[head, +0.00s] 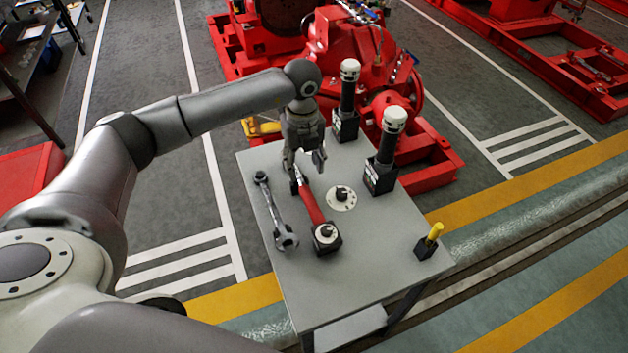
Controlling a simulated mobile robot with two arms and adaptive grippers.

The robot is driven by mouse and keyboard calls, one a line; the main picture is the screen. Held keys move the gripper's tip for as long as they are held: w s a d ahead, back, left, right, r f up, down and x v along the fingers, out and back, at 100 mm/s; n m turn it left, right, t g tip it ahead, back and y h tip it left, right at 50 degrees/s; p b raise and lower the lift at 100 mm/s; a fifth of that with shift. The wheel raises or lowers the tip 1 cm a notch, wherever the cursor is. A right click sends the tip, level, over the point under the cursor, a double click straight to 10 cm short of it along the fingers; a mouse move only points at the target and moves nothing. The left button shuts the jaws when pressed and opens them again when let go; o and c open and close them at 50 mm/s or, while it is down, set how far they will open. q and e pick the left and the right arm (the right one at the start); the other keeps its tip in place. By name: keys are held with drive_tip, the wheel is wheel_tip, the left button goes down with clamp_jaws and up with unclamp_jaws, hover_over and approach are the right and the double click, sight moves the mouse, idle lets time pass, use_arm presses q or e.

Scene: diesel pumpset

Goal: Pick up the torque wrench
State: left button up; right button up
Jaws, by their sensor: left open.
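The torque wrench (312,208) appears to be the red-handled tool lying on the grey table (350,285). Its head, with a white round face, points toward the near side, and its dark handle end points to the far side. My left gripper (306,171) points down over that far handle end. Its fingers are apart. One finger overlaps the handle end in the picture, and I cannot tell whether they touch. My right gripper is not in view.
A grey spanner (272,208) lies left of the red tool. Right of it are a round white-and-black piece (341,198) and two tall black tools with white tops (347,100) (386,150). A yellow-handled item (430,241) stands at the right edge. The red pumpset (345,45) stands behind.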

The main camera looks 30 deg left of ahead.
sight(305, 189)
use_arm(q)
drive_tip(key=f, duration=0.1)
drive_tip(key=s+f, duration=0.1)
drive_tip(key=f, duration=0.1)
drive_tip(key=shift+s+d+f+p, duration=0.15)
drive_tip(key=shift+s+f+p, duration=0.2)
drive_tip(key=shift+s+f, duration=0.05)
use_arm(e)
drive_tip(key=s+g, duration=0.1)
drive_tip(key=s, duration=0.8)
use_arm(q)
drive_tip(key=f, duration=0.1)
drive_tip(key=f+p, duration=0.1)
drive_tip(key=f, duration=0.2)
drive_tip(key=shift+d+f+p, duration=0.15)
drive_tip(key=shift+d+p, duration=0.2)
drive_tip(key=shift+p, duration=0.05)
drive_tip(key=shift+f, duration=0.35)
drive_tip(key=shift+w+f, duration=0.1)
drive_tip(key=shift+f, duration=0.15)
drive_tip(key=shift+c, duration=1)
drive_tip(key=shift+r, duration=0.1)
drive_tip(key=shift+c, duration=2.5)
clamp_jaws()
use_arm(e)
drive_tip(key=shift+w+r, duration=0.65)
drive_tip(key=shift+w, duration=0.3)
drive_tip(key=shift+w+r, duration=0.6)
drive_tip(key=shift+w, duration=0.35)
